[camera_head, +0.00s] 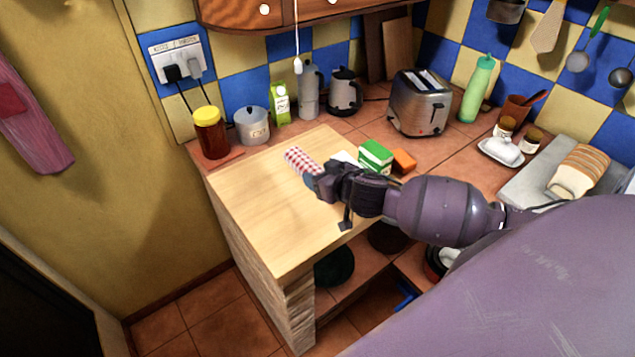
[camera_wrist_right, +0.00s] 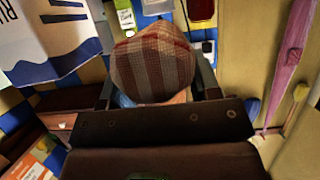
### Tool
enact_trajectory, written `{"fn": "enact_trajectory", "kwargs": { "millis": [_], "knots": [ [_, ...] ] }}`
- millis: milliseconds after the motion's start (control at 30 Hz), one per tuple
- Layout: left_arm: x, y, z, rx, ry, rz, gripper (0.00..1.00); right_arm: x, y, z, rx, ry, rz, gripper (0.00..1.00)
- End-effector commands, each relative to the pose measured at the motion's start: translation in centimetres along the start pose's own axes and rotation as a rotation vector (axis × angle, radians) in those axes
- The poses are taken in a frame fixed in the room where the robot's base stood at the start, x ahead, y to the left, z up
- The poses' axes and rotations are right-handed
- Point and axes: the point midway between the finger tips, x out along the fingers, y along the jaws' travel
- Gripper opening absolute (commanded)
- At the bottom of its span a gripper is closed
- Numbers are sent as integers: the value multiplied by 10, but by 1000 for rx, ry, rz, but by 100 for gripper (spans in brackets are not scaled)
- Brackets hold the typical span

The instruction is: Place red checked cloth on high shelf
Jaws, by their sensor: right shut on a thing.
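The red checked cloth (camera_head: 299,159) shows as a small red-and-white bundle above the pale wooden worktop (camera_head: 255,215) in the head view. My right gripper (camera_head: 313,181) is shut on its near end. In the right wrist view the checked cloth (camera_wrist_right: 153,62) is bunched between my two fingers. I cannot tell whether its lower side touches the worktop. A dark wooden cabinet or shelf (camera_head: 330,12) hangs on the wall at the top of the head view; its upper part is cut off. My left gripper is not in view.
A yellow-lidded jar (camera_head: 211,135), grey canister (camera_head: 252,128), green carton (camera_head: 280,104) and coffee pots stand behind the worktop. A green box (camera_head: 375,155) and orange item (camera_head: 404,161) lie beside my right forearm. A toaster (camera_head: 420,103) stands farther right. The worktop's front left is clear.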

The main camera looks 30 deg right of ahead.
Motion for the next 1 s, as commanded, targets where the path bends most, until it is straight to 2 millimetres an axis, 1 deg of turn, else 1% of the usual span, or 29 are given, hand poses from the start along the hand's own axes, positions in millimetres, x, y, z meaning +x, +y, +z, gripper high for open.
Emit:
{"fn": "enact_trajectory", "kwargs": {
  "millis": [33, 133, 267, 367, 433, 467, 567, 800, 900, 1000],
  "knots": [
    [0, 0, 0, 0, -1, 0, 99, -2, 0, -5, -2, 1, 0, 30],
    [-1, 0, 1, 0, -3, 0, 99, -4, 0, -10, -1, 0, -1, 30],
    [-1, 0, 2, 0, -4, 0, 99, -5, 0, -12, -2, 0, -3, 30],
    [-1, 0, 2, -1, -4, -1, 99, -5, 5, -9, 3, -1, 6, 30],
    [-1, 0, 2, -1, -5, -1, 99, -10, 4, -14, 10, 1, 14, 30],
    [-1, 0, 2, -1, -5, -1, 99, -13, 0, -18, 12, 2, 17, 30],
    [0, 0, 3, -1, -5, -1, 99, -23, -20, -26, 20, 3, 25, 30],
    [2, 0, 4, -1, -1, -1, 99, -51, -74, -42, 32, 2, 52, 30],
    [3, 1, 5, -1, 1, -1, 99, -60, -93, -48, 33, 2, 61, 30],
    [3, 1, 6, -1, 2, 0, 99, -66, -106, -52, 32, 1, 66, 30]
  ]
}}
